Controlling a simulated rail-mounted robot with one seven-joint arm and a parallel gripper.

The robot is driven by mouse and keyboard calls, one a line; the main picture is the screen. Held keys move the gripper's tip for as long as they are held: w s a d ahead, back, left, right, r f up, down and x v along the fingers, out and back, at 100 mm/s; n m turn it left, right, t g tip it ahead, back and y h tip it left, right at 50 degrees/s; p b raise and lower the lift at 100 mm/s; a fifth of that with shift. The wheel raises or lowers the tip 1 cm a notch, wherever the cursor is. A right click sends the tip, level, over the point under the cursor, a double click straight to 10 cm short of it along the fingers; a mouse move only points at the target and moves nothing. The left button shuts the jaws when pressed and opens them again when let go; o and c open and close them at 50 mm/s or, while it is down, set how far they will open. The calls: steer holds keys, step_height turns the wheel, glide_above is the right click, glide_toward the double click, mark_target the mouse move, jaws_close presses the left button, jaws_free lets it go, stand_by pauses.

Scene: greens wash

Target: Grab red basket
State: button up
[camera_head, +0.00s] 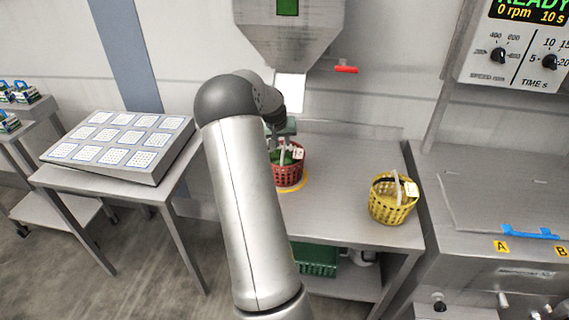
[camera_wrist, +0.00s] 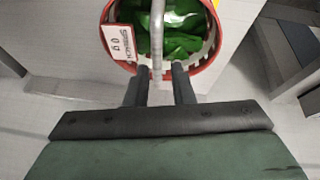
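The red basket (camera_head: 289,177) stands on the metal table under the hopper, on a yellow ring mark, with green leaves inside. In the wrist view the red basket's rim (camera_wrist: 208,80) surrounds the leaves, and a white label marked "SPINACH 0 g" hangs at its left. Its pale handle (camera_wrist: 157,38) runs down the middle of the view, in line with the gap between my fingers. My gripper (camera_wrist: 160,82) is open, with a finger on each side of that line. I cannot tell whether the handle is fully between the fingertips. My arm partly hides the basket in the head view.
A yellow basket (camera_head: 391,203) stands to the right on the same table (camera_head: 345,222). A metal hopper (camera_head: 290,38) with a chute and a red lever (camera_head: 345,69) is above. A tilted tray (camera_head: 120,145) is at left. A green crate (camera_head: 316,261) sits on the lower shelf.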

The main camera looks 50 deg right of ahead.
mark_target(284, 146)
steer(key=shift+s+p+x, duration=0.1)
steer(key=shift+p+x, duration=0.4)
steer(key=shift+x, duration=0.9)
steer(key=shift+s+p+x, duration=0.15)
steer(key=shift+p+x, duration=0.3)
steer(key=shift+x, duration=0.95)
steer(key=shift+a, duration=0.1)
jaws_close()
